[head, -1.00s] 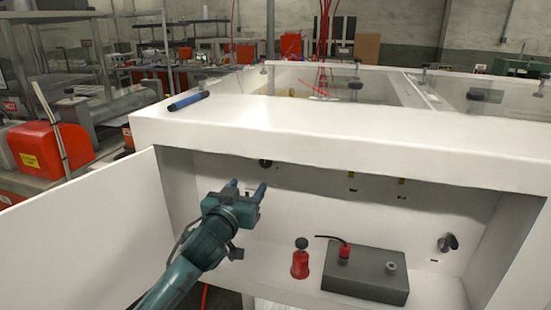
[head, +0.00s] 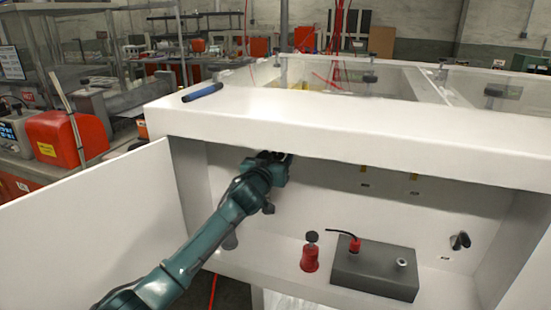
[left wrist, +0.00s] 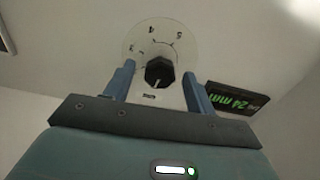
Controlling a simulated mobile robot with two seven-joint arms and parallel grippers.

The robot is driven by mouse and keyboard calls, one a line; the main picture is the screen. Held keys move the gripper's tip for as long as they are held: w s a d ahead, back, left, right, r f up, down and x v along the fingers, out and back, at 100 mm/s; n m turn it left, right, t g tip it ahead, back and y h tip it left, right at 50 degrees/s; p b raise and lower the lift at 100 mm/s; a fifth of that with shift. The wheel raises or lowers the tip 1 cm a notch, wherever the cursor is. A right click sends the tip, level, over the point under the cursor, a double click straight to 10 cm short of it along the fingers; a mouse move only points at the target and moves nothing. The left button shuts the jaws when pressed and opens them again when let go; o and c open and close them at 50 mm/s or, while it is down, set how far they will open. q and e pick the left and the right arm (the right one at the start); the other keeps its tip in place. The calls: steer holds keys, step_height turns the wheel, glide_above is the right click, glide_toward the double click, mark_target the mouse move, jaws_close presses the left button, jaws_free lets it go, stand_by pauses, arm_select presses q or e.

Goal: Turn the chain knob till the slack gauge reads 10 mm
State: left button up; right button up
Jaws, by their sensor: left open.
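The chain knob (left wrist: 160,71) is black and faceted, in front of a pale dial marked 3, 4 and 5 in the left wrist view. The slack gauge (left wrist: 238,100) is a dark display right of it, with green digits that read 24 mm. My left gripper (left wrist: 158,76) is open, with one blue finger on each side of the knob; I cannot tell whether they touch it. In the head view my left gripper (head: 282,157) reaches inside the white cabinet at its back wall and hides the knob. My right gripper is not in view.
The white cabinet's top edge (head: 340,128) hangs over the opening, and an open door (head: 95,220) stands at left. A red bottle-like object (head: 310,258) and a grey box (head: 375,268) stand on its floor. A blue cylinder (head: 202,92) lies on top.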

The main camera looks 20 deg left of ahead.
arm_select(q)
steer(key=shift+c, duration=0.4)
steer(key=c, duration=0.9)
